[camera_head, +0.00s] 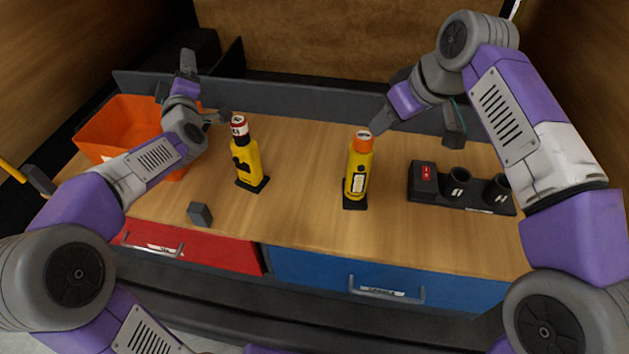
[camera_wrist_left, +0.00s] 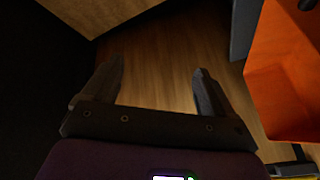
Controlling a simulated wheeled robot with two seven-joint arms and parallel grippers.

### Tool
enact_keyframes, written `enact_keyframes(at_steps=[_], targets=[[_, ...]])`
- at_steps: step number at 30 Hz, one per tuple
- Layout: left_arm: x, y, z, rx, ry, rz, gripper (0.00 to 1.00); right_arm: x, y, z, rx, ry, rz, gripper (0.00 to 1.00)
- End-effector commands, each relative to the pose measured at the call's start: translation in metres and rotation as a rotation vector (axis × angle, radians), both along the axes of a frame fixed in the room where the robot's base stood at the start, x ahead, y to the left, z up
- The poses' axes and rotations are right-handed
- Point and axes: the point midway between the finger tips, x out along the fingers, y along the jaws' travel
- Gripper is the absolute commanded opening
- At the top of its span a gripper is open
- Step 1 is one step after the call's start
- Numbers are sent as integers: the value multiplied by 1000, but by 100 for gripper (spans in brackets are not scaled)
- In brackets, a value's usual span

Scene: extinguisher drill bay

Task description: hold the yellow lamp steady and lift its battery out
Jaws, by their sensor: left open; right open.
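Two yellow lamps stand upright on the wooden bench. The left yellow lamp (camera_head: 246,160) has a red, white and black cylinder in its top, which looks like the battery (camera_head: 239,127). The right yellow lamp (camera_head: 357,172) has an orange top. My left gripper (camera_head: 204,88) is open and empty above the back left of the bench, apart from the left lamp; its spread fingers also show in the left wrist view (camera_wrist_left: 155,78). My right gripper (camera_head: 417,132) is open, behind and to the right of the right lamp, holding nothing that I can see.
An orange bin (camera_head: 98,142) is at the back left; it also shows in the left wrist view (camera_wrist_left: 275,85). A small grey block (camera_head: 200,214) lies at the front. A black holder (camera_head: 440,200) with a red switch and two round sockets is at the right.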

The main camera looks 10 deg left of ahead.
Motion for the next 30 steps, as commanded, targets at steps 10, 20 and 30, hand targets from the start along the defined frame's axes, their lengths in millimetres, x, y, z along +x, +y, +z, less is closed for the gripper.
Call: enact_keyframes(at_steps=[10, 20, 30], targets=[[-27, -202, -22, 506, 116, -537, 87, 0, 0, 0, 0, 0, 0, 43], [-119, -350, -102, 1105, 159, -994, 87, 0, 0, 0, 0, 0, 0, 43], [-92, -365, -175, 1069, 377, -1136, 87, 0, 0, 0, 0, 0, 0, 43]])
